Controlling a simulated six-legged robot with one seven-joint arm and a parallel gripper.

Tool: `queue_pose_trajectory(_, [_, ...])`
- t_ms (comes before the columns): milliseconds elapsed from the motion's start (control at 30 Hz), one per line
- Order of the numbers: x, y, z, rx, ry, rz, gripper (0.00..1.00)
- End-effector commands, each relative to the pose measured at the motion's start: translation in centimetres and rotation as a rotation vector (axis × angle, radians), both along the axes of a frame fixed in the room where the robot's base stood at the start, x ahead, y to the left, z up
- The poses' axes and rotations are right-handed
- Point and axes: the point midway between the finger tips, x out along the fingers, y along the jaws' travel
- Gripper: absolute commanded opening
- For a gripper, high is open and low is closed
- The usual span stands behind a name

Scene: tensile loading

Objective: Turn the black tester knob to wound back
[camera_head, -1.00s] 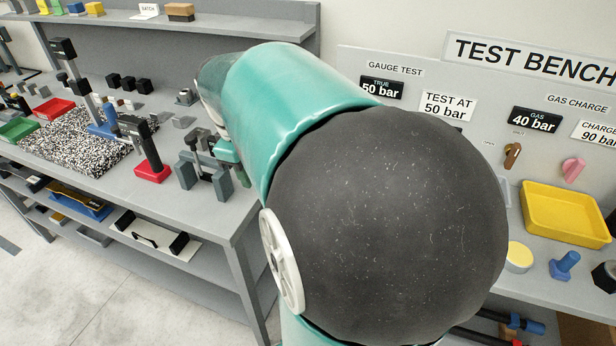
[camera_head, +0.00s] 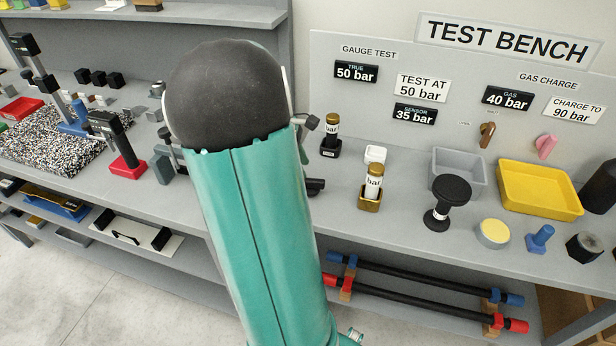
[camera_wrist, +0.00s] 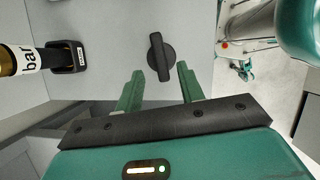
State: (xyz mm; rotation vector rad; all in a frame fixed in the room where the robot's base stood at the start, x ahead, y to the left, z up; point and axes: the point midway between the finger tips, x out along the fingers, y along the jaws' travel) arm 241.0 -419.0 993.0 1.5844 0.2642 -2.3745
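In the wrist view a black knob (camera_wrist: 161,57) sits on the grey bench top. It is a round disc with a raised bar grip that runs nearly up and down the picture, tilted slightly. My gripper (camera_wrist: 158,76) is open, its two green fingers apart with nothing between them. The fingertips point toward the knob and lie just short of it in the picture. The height gap is hard to tell. In the head view my teal arm hides my gripper. A dark piece beside the arm at the bench front may be the knob, but I cannot tell.
A gold-and-black gauge stands in a black holder (camera_wrist: 67,56) left of the knob; it also shows in the head view (camera_head: 331,130). Another gauge (camera_head: 373,182), a black round-topped stand (camera_head: 449,195) and a yellow tray (camera_head: 541,190) are further right. The bench edge is near the knob.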

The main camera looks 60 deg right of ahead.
Motion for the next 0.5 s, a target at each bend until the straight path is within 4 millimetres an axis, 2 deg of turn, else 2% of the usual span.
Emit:
queue_pose_trajectory(33, [-0.4, -0.1, -1.0, 0.002, 0.003, -0.002, 0.38])
queue_pose_trajectory(200, [-1.4, -0.4, -3.5, 0.002, 0.002, 0.0, 0.38])
queue_pose_trajectory(333, [-1.7, -0.6, -4.6, 0.0, 0.001, 0.001, 0.38])
queue_pose_trajectory(500, [-1.9, -0.7, -5.0, -0.001, -0.001, 0.002, 0.38])
